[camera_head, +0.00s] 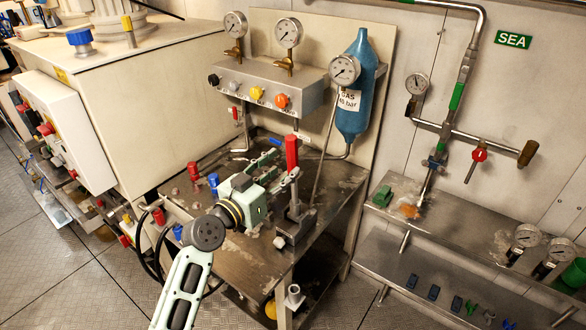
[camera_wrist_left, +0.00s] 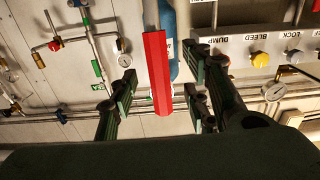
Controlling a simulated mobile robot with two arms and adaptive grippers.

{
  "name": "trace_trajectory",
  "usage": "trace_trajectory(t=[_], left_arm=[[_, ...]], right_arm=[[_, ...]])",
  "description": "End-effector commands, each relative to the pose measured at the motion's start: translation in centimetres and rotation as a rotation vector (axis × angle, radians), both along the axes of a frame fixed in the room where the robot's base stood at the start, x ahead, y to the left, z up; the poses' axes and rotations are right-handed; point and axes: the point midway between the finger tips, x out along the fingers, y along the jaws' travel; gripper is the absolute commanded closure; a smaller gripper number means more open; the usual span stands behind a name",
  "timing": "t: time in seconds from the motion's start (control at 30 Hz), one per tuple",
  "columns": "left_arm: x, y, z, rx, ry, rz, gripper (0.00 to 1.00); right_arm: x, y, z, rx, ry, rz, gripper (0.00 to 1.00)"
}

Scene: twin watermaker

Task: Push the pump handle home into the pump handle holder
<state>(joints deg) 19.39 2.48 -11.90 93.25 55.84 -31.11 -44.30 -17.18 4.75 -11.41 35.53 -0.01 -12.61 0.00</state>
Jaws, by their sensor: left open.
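The pump handle is a red grip (camera_head: 291,153) on a metal lever, standing nearly upright at the right of the steel bench. The pump handle holder (camera_head: 295,212) appears to be the grey metal piece at its lower end; the joint between them is too small to judge. My left gripper (camera_head: 283,168) is open beside the red grip, with its fingers pointing toward it. In the left wrist view the red grip (camera_wrist_left: 158,75) shows between the two spread fingers (camera_wrist_left: 163,88). I cannot tell whether either finger touches it. My right gripper is not in view.
Behind stands a panel with gauges and coloured knobs (camera_head: 270,92), beside a blue gas bottle (camera_head: 354,95). Red and blue fittings (camera_head: 213,181) stand on the bench (camera_head: 240,258) left of my gripper. A lower steel shelf (camera_head: 460,235) lies to the right.

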Motion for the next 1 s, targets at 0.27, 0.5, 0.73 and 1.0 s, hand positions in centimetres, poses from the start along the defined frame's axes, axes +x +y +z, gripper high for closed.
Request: trace_trajectory(t=[0.27, 0.5, 0.73, 1.0], left_arm=[[2.3, -2.0, 1.2, -0.003, 0.002, 0.000, 0.56], [4.2, -3.2, 0.9, 0.001, 0.002, 0.000, 0.56], [4.3, -3.3, 0.7, 0.001, 0.002, 0.000, 0.56], [4.3, -3.3, 0.7, 0.001, 0.002, 0.000, 0.76]], right_arm=[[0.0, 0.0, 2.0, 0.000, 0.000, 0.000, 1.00], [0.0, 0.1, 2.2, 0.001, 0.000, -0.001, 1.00], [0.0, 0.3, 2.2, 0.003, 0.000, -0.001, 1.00], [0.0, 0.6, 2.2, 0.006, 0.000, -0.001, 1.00]])
